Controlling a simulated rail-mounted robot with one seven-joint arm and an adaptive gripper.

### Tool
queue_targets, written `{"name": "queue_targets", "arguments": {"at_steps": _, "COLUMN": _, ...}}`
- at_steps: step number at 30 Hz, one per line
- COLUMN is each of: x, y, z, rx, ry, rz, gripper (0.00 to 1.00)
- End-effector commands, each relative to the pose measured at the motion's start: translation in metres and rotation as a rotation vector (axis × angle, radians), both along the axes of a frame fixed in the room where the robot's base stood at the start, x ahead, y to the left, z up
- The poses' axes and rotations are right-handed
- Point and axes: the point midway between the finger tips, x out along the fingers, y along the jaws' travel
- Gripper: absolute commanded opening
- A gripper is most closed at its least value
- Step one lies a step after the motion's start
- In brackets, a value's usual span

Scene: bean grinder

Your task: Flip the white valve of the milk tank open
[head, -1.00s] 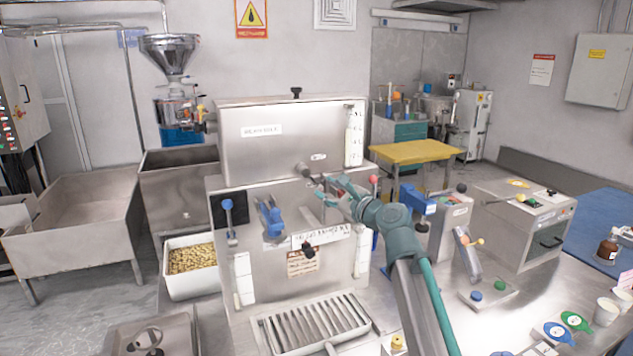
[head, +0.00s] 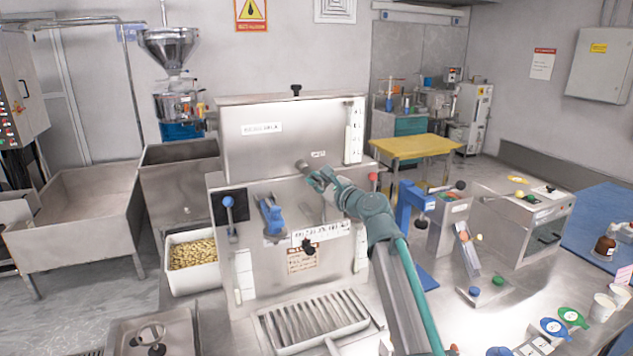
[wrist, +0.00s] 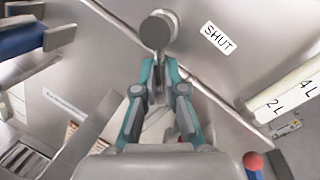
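The milk tank is a steel box (head: 262,140) at the centre of the head view, with a volume scale on its right front edge. A round grey knob (wrist: 157,30) sticks out low on its front beside a SHUT label (wrist: 219,38); the knob also shows in the head view (head: 301,166). My gripper (wrist: 160,66) has its teal fingertips close together just below the knob. A grey bar shows between the fingers. I cannot tell whether they press on it. In the head view my gripper (head: 317,177) is right beside the knob. No clearly white valve handle stands out.
Below the tank, the steel front panel carries a blue lever (head: 271,216) and a blue-knobbed lever (head: 228,206). A red knob (head: 373,177) is right of my wrist. A blue stand (head: 411,201) rises to the right. A ribbed drip tray (head: 315,320) lies below.

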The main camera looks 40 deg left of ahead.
Motion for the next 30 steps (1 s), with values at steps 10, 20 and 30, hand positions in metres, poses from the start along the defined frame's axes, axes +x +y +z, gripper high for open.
{"name": "queue_targets", "arguments": {"at_steps": 10, "x": 0.0, "y": 0.0, "z": 0.0, "rx": 0.002, "ry": 0.003, "rz": 0.001, "gripper": 0.0}}
{"name": "queue_targets", "arguments": {"at_steps": 20, "x": -0.013, "y": 0.006, "z": -0.008, "rx": 0.167, "ry": 0.307, "rz": 0.0, "gripper": 0.0}}
{"name": "queue_targets", "arguments": {"at_steps": 30, "x": -0.014, "y": 0.007, "z": -0.008, "rx": 0.193, "ry": 0.356, "rz": 0.0, "gripper": 0.0}}
